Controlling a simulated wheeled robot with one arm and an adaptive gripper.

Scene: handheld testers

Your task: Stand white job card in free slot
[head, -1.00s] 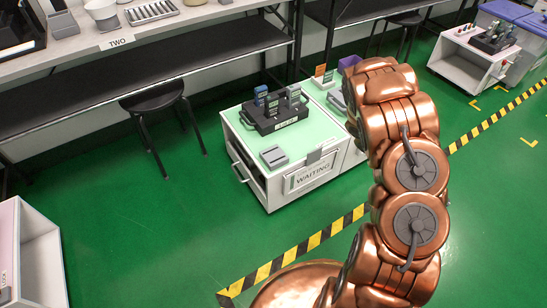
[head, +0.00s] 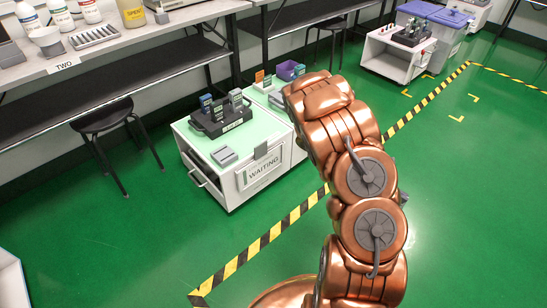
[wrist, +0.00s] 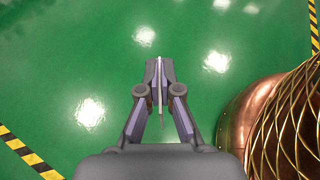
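In the wrist view my gripper (wrist: 159,70) is shut on a thin white card (wrist: 145,36), seen nearly edge-on between the fingers, its end sticking out past the tips. In the head view my gripper and the card are hidden behind my copper arm. A small card holder with an orange card (head: 259,77) and a green card (head: 267,82) stands on the far part of the green-topped carts, left of my arm. Its slots are too small to make out.
A purple bin (head: 290,70) stands beside the card holder. A black stool (head: 103,118) and workbench are at left.

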